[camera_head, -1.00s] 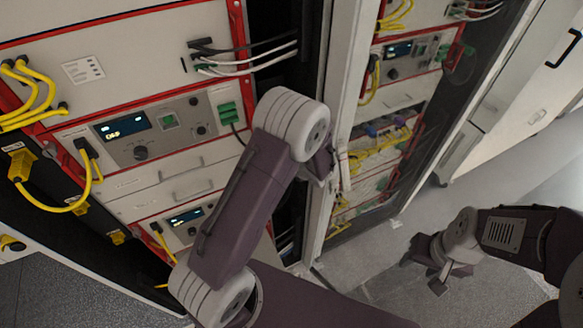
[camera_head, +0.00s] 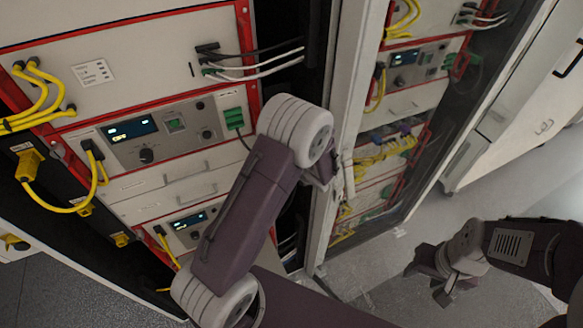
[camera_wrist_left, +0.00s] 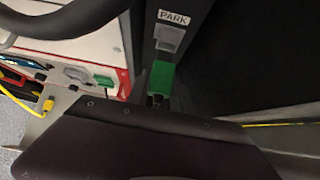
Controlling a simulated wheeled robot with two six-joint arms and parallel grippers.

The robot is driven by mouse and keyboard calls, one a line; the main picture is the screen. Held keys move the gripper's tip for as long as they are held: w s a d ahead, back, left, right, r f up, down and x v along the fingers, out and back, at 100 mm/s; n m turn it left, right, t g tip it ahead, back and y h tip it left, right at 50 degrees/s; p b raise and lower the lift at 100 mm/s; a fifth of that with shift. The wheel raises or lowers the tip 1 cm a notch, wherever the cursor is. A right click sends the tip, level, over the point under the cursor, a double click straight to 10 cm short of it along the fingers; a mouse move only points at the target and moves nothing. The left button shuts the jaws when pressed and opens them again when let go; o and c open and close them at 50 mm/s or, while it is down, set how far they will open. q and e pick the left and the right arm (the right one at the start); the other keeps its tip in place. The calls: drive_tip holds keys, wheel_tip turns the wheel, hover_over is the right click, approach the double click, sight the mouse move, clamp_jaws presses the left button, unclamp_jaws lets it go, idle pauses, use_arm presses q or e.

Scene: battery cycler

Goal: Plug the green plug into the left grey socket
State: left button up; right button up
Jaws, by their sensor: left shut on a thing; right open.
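In the left wrist view the green plug (camera_wrist_left: 160,78) sits at the tip of my left gripper (camera_wrist_left: 157,100), which is shut on it. The jaws are mostly hidden by the dark gripper body. The plug is just below a grey socket (camera_wrist_left: 169,38) under a PARK label on a dark post; I cannot tell whether they touch. Another grey fitting (camera_wrist_left: 76,73) is on the white panel to the left, beside a green connector (camera_wrist_left: 104,82). Which is the left grey socket is unclear. My right gripper (camera_head: 437,285) is open and empty over the floor.
The near rack has red-edged panels, a lit display (camera_head: 132,130) and a green connector block (camera_head: 233,118). Yellow cables (camera_head: 62,208) hang at its left, and black and white cables (camera_head: 255,62) cross its upper right. A second rack stands behind a pale post (camera_head: 350,90). The floor at right is clear.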

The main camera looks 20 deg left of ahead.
use_arm(q)
drive_tip(key=shift+b, duration=0.45)
idle(0.7)
drive_tip(key=shift+w+a, duration=0.55)
drive_tip(key=shift+a, duration=0.05)
idle(1.1)
drive_tip(key=shift+b, duration=0.3)
drive_tip(key=shift+w+a, duration=0.5)
drive_tip(key=shift+a, duration=0.05)
idle(1.0)
drive_tip(key=o, duration=1.1)
drive_tip(key=shift+c, duration=0.2)
drive_tip(key=b+v, duration=0.1)
drive_tip(key=v, duration=0.8)
